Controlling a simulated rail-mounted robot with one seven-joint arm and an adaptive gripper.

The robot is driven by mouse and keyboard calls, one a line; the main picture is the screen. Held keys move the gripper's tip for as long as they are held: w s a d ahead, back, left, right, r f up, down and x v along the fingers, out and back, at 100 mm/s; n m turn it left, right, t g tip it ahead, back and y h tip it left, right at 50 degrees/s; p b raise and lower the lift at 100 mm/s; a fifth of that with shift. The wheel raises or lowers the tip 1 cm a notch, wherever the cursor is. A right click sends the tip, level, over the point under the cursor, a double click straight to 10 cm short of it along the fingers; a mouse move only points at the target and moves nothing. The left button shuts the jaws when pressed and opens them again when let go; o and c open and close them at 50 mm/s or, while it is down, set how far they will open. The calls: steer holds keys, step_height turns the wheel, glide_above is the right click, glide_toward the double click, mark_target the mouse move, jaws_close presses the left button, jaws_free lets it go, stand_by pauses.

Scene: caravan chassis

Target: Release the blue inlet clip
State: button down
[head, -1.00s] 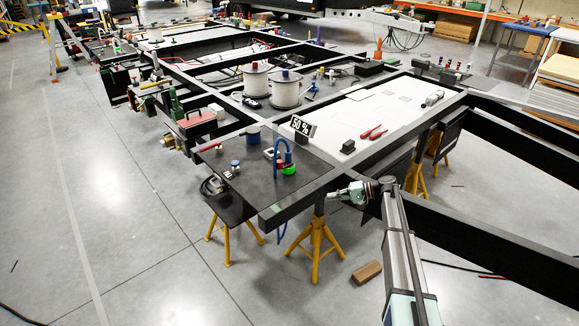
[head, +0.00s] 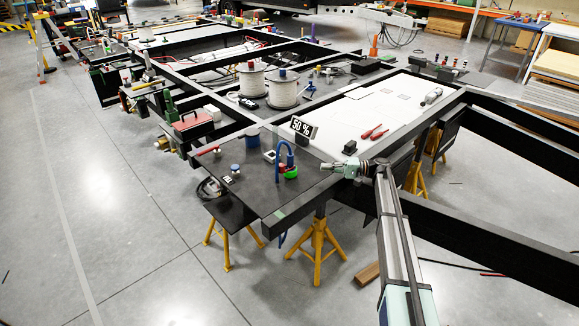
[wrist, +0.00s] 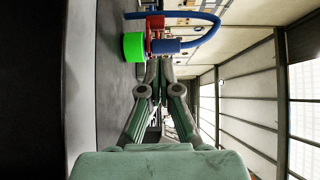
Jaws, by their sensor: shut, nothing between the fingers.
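A blue hose (head: 284,148) arches over a small fitting on the dark front plate (head: 250,185); it also shows in the wrist view (wrist: 205,36). In the wrist view the fitting has a red body (wrist: 154,24), a green round part (wrist: 134,47) and a blue part (wrist: 168,47), which looks like the inlet clip. My gripper (head: 324,166) is right of the fitting in the head view, at about its height. In the wrist view my gripper (wrist: 153,70) is shut and empty, its tips just short of the green and blue parts. I cannot tell whether they touch.
A "50 %" sign (head: 303,128) and a black block (head: 350,147) stand behind the fitting. Red-handled tools (head: 372,132) lie on the white panel (head: 365,105). A black frame beam (head: 300,202) runs along the plate's front edge. Yellow stands (head: 318,240) support the chassis.

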steer(key=p, duration=0.4)
glide_toward(286, 166)
steer(key=s+a, duration=0.1)
steer(key=a, duration=0.1)
steer(key=s+a+r, duration=0.1)
steer(key=a, duration=0.1)
steer(key=s+a+r, duration=0.1)
steer(key=a, duration=0.1)
steer(key=shift+s+r, duration=0.15)
steer(key=shift+s, duration=0.05)
steer(key=shift+a+p, duration=0.3)
steer(key=shift+a, duration=0.4)
steer(key=shift+s, duration=0.1)
steer(key=s+a+b, duration=0.2)
steer(key=s, duration=0.1)
steer(key=shift+s+a, duration=0.1)
steer(key=shift+a, duration=0.3)
steer(key=shift+d, duration=0.1)
